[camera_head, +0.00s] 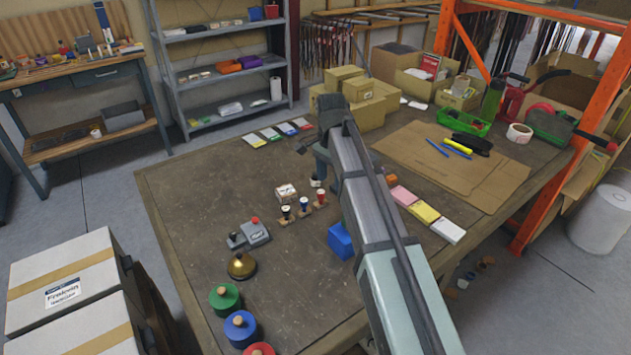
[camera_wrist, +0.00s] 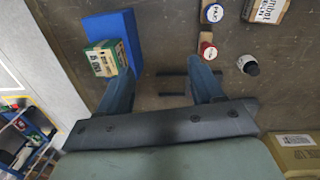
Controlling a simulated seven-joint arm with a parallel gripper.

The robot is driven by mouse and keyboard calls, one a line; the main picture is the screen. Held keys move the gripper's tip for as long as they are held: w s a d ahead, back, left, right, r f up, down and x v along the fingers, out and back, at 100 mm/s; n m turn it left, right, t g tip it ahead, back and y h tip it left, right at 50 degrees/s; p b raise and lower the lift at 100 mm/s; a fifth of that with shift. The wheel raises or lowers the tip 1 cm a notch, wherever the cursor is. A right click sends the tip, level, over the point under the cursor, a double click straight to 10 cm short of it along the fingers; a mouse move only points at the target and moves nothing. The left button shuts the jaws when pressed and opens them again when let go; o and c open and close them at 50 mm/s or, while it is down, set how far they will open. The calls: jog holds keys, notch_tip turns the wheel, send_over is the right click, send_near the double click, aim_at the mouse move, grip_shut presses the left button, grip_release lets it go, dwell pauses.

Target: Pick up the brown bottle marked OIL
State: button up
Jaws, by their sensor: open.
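No legible OIL marking shows in either view. A small bottle with a dark top and white label stands alone by my gripper in the head view (camera_head: 316,182). A lone dark and white bottle also shows in the wrist view (camera_wrist: 248,65), right of the right finger; its lettering is unreadable. Three small bottles with dark (camera_head: 286,212), blue (camera_head: 304,204) and red (camera_head: 320,197) tops stand on wooden pieces nearby.
A blue block (camera_head: 341,241) lies beside my arm; a small green-and-tan box (camera_wrist: 104,60) is against it in the wrist view. A labelled carton (camera_head: 287,191), a grey device (camera_head: 254,233) and a brass dome (camera_head: 241,265) share the table (camera_head: 190,205). Cardboard boxes (camera_head: 362,110) stand behind.

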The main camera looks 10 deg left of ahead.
jog(key=w+a+f, duration=0.2)
jog(key=w+a, duration=0.3)
jog(key=w, duration=0.3)
jog(key=n+t, duration=0.2)
jog(key=n, duration=0.4)
send_over(315, 173)
notch_tip(315, 173, down, 8)
jog(key=shift+w+d+f, duration=0.1)
jog(key=shift+d, duration=0.05)
jog(key=shift+f, duration=2.5)
jog(key=c, duration=1.1)
jog(key=shift+r, duration=0.1)
